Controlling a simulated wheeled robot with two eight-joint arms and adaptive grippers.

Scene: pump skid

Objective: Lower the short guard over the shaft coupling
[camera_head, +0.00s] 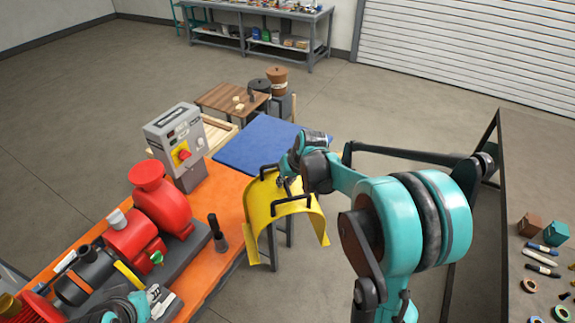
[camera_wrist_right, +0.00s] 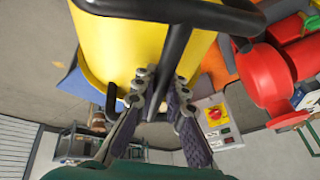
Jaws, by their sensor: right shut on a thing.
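The yellow arched guard (camera_head: 262,205) hangs in the air right of the orange bench, with black handles on it. My right gripper (camera_head: 284,178) is shut on a black handle of the guard. In the right wrist view, the fingers (camera_wrist_right: 159,88) close around the black bar, with the yellow guard (camera_wrist_right: 118,48) just beyond. The red pump (camera_head: 163,205) stands on the bench, well left of the guard. I cannot clearly make out the shaft coupling in the pump's row of parts. A teal and grey part at the lower left edge looks like my left gripper (camera_head: 148,303); its jaws are unclear.
The orange bench (camera_head: 222,190) carries a grey control box (camera_head: 176,140) with a red knob and an upright black-handled tool (camera_head: 217,235). A blue mat (camera_head: 258,140) lies behind the guard. A dark table (camera_head: 535,180) with small items is at right.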

